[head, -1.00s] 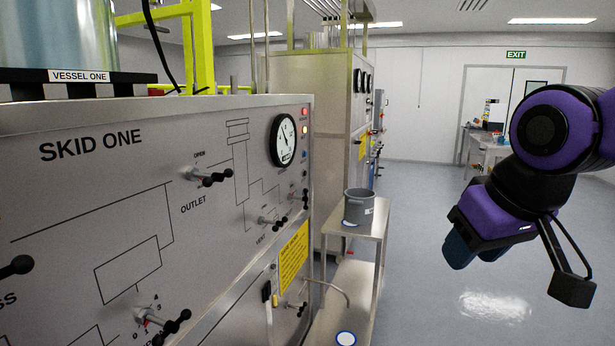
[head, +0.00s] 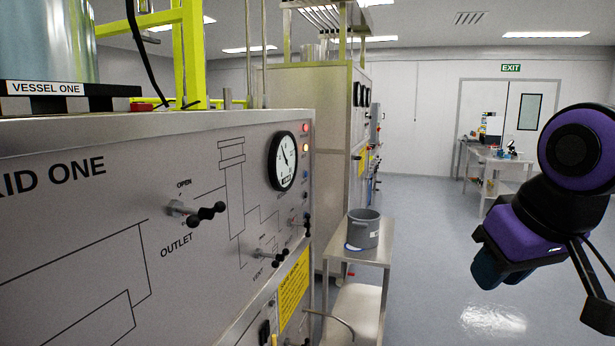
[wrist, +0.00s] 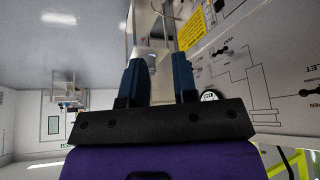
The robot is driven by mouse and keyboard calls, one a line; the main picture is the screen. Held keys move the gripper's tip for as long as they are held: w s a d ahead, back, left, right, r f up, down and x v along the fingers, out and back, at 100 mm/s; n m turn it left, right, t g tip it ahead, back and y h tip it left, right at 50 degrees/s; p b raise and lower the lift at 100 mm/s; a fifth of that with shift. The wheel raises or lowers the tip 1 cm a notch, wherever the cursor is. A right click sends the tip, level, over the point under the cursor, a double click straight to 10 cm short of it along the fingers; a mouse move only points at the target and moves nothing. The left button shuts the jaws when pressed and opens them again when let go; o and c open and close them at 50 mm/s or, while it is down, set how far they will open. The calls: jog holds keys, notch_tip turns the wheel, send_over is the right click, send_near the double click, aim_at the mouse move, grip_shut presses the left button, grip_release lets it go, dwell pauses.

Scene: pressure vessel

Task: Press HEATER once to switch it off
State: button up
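The SKID ONE panel (head: 90,230) fills the left of the head view. No HEATER label is legible. Near the panel's right edge, a red lamp (head: 305,128) and an amber lamp (head: 306,147) are lit beside a round gauge (head: 283,161). A small black control (head: 265,331) sits low on the panel beside a yellow notice (head: 294,287); I cannot tell what it is. My gripper (head: 488,270) hangs at the right, well apart from the panel. In the wrist view, my gripper's (wrist: 159,80) two blue fingers are spread with nothing between them.
The black-handled OUTLET valve (head: 206,213) and VENT valve (head: 274,254) stick out from the panel. A steel cart (head: 375,252) with a grey pot (head: 363,230) stands just beyond the panel's right end. Open floor (head: 430,220) lies to the right, toward a far bench (head: 497,158).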

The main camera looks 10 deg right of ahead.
grip_shut()
dwell(1.4)
